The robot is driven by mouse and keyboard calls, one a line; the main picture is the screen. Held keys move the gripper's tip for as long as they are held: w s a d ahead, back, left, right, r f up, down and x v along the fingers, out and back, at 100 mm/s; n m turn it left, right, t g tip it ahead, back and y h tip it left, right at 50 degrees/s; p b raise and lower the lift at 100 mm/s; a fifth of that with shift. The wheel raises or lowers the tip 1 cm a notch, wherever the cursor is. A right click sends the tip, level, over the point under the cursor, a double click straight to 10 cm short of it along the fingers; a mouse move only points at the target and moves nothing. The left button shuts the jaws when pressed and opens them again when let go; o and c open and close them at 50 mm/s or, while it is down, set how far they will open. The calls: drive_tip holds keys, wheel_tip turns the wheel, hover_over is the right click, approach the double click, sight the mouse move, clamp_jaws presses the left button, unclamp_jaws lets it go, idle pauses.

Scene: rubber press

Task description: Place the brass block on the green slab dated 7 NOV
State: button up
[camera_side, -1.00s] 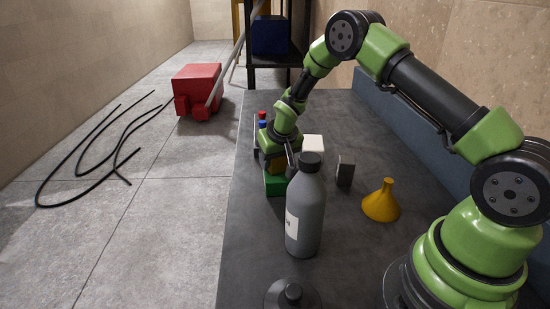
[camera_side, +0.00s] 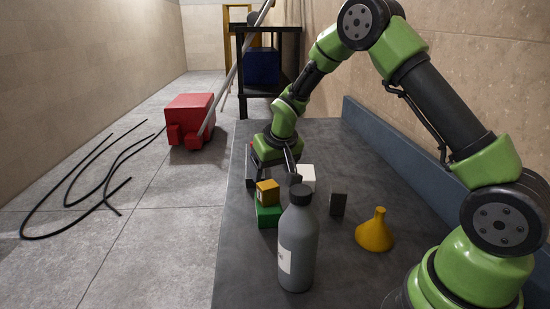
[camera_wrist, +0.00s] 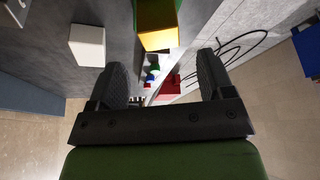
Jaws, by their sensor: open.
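The brass block (camera_side: 268,192) rests on top of the green slab (camera_side: 268,214) on the dark bench, behind and left of the grey bottle. No date on the slab is readable. In the wrist view, the brass block (camera_wrist: 157,38) shows at the top, with a green edge of the slab beside it. My gripper (camera_side: 271,172) is open and empty, raised above and apart from the block. In the wrist view its two fingers (camera_wrist: 161,72) stand wide apart with nothing between them touching.
A grey bottle (camera_side: 297,245) stands close in front of the slab. A white block (camera_side: 306,177), a dark upright plate (camera_side: 338,203) and a yellow funnel (camera_side: 375,232) stand to the right. A red box (camera_side: 190,118) and black cables lie on the floor at left.

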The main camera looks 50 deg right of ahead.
drive_tip(key=s+a+r+t+y, duration=0.1)
drive_tip(key=s+a+r, duration=0.2)
drive_tip(key=s+r, duration=0.35)
drive_tip(key=s+a+r, duration=0.3)
drive_tip(key=s+r, duration=0.1)
drive_tip(key=r, duration=0.5)
drive_tip(key=s+a+r+t+y, duration=0.1)
drive_tip(key=s+a, duration=0.1)
drive_tip(key=s, duration=0.5)
drive_tip(key=s+a+r+t+y, duration=0.1)
drive_tip(key=s+a+r, duration=0.1)
drive_tip(key=s, duration=0.5)
drive_tip(key=shift+s+a+n+y, duration=0.3)
drive_tip(key=shift+s+a+y, duration=0.1)
drive_tip(key=shift+a, duration=0.15)
